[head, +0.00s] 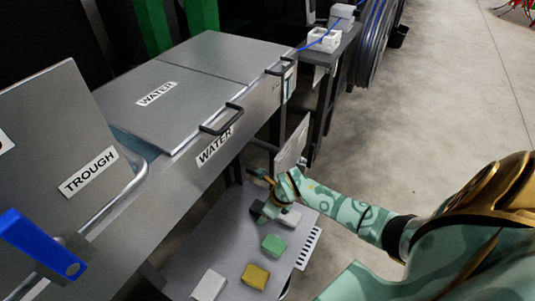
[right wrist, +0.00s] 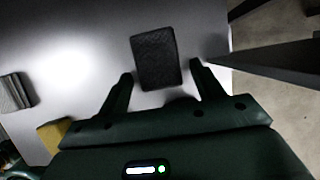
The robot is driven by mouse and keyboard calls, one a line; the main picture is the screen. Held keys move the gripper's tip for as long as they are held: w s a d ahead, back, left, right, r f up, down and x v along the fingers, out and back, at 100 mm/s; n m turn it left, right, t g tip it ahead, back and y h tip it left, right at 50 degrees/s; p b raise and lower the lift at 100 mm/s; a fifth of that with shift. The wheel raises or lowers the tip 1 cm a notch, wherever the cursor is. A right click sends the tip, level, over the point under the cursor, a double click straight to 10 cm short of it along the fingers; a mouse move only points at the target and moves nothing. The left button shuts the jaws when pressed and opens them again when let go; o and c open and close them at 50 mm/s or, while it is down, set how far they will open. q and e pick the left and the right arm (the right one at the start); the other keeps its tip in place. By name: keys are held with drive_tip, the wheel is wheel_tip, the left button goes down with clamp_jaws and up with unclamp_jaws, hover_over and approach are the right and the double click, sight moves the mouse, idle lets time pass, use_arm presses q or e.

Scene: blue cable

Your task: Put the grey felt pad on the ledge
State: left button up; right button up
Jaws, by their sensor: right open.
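A dark grey, rough-textured pad (right wrist: 155,58), which looks like the felt pad, lies flat on the grey lower shelf (head: 205,240). In the right wrist view it is just ahead of and between the fingertips of my right gripper (right wrist: 160,78). The fingers are apart and do not hold it. In the head view my right gripper (head: 264,205) is low over the far part of the shelf and largely hides the pad. I cannot tell which surface is the ledge. My left gripper is not in view.
On the shelf are a light grey block (head: 289,217), a green block (head: 273,244), a yellow block (head: 255,276) and a whitish block (head: 209,285). The grey WATER trough (head: 190,80) overhangs the shelf at the left. Dark bars (right wrist: 275,45) stand right of the pad.

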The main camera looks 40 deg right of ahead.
drive_tip(key=p+v, duration=0.5)
drive_tip(key=v, duration=0.7)
drive_tip(key=shift+s, duration=0.1)
